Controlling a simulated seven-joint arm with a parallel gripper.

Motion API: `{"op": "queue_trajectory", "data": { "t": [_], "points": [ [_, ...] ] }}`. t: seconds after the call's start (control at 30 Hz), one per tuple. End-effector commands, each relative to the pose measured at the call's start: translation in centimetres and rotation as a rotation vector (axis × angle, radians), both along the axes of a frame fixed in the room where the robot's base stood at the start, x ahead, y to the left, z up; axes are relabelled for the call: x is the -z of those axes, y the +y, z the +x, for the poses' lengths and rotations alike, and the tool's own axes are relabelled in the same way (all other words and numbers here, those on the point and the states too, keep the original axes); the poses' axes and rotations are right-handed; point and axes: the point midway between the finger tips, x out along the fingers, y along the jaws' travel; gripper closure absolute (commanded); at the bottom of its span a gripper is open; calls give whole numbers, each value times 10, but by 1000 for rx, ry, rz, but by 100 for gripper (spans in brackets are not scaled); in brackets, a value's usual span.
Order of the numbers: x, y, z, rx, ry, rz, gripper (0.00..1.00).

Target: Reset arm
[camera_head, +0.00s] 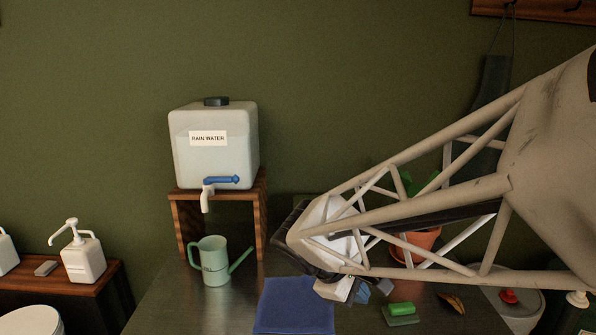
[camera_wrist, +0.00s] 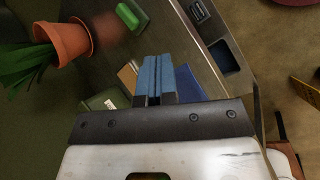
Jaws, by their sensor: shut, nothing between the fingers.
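My gripper (camera_wrist: 152,80) shows in the wrist view with its two blue fingers pressed together and nothing between them. In the head view my gripper (camera_head: 358,292) hangs low over the table, between the blue cloth (camera_head: 294,306) and the green block (camera_head: 401,309), partly hidden by my arm. The rain water tank (camera_head: 214,155) stands on a wooden stand (camera_head: 188,226), with a blue-handled tap at its front. A pale green watering can (camera_head: 214,262) stands upright below the tap. My gripper is apart from all of these.
A potted plant (camera_head: 424,240) stands behind my arm; its orange pot (camera_wrist: 62,42) also shows in the wrist view. A white pump bottle (camera_head: 83,256) stands on a wooden shelf at left. A white container with a red knob (camera_head: 508,297) is at right. The table's front left is clear.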

Motion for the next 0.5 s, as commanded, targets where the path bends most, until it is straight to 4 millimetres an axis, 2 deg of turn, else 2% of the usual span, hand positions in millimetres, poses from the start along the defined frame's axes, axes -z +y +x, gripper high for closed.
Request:
{"op": "queue_trajectory", "data": {
  "t": [0.03,0.2,0.5],
  "points": [
    [-2,-10,-10,49,-16,40,100],
    [-7,-33,-41,216,-72,183,100],
    [-14,-59,-94,513,-188,428,100]
  ]
}}
